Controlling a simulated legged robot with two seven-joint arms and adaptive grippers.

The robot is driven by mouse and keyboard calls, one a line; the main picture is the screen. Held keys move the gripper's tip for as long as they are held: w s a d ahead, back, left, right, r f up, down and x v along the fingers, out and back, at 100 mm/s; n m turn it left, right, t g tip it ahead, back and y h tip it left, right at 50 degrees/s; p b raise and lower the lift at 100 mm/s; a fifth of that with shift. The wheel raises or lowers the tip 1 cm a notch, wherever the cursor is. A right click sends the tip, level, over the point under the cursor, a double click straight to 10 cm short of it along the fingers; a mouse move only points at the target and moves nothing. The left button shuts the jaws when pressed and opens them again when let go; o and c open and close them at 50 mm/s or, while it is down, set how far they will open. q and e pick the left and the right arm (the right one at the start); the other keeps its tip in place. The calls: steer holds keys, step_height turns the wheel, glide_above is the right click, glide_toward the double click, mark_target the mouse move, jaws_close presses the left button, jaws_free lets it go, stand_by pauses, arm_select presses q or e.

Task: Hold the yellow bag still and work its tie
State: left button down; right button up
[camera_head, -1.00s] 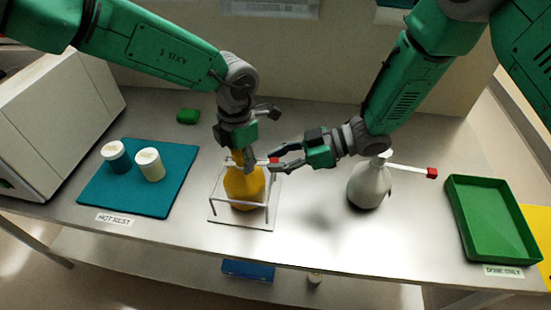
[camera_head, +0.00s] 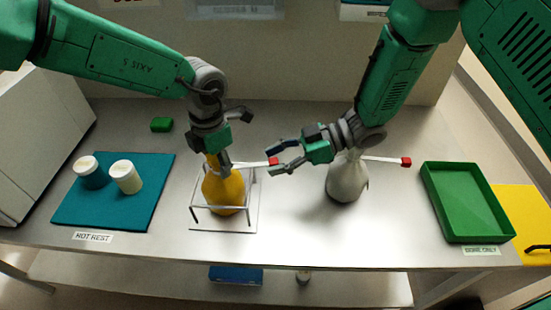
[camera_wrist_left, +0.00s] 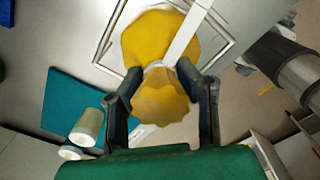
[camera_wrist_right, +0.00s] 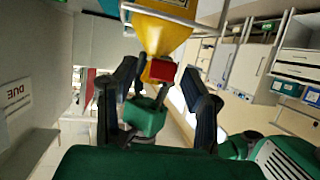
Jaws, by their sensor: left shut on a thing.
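The yellow bag (camera_head: 223,190) stands upright inside a wire frame (camera_head: 197,215) on a white base. Its white tie (camera_head: 248,164) runs right from the neck and ends in a red tab (camera_head: 273,161). My left gripper (camera_head: 221,160) is shut on the bag's neck; in the left wrist view its fingers (camera_wrist_left: 160,80) press from both sides beside the tie (camera_wrist_left: 185,40). My right gripper (camera_head: 276,158) is open at the red tab. In the right wrist view the tab (camera_wrist_right: 162,71) shows between the spread fingers (camera_wrist_right: 158,82), with no visible grip on it.
A grey-white bag (camera_head: 347,180) with its own red-tabbed strap stands behind my right wrist. A green tray (camera_head: 432,200) lies at the right. A teal mat (camera_head: 140,210) with two white-lidded jars lies at the left. The bench front is clear.

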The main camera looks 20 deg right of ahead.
mark_target(276, 160)
arm_select(q)
steer(key=shift+s+f, duration=0.1)
steer(key=shift+f, duration=0.05)
arm_select(e)
step_height(276, 160, up, 10)
steer(key=shift+f, duration=0.2)
arm_select(q)
steer(key=c, duration=1.1)
jaws_free()
arm_select(e)
steer(key=shift+w, duration=0.1)
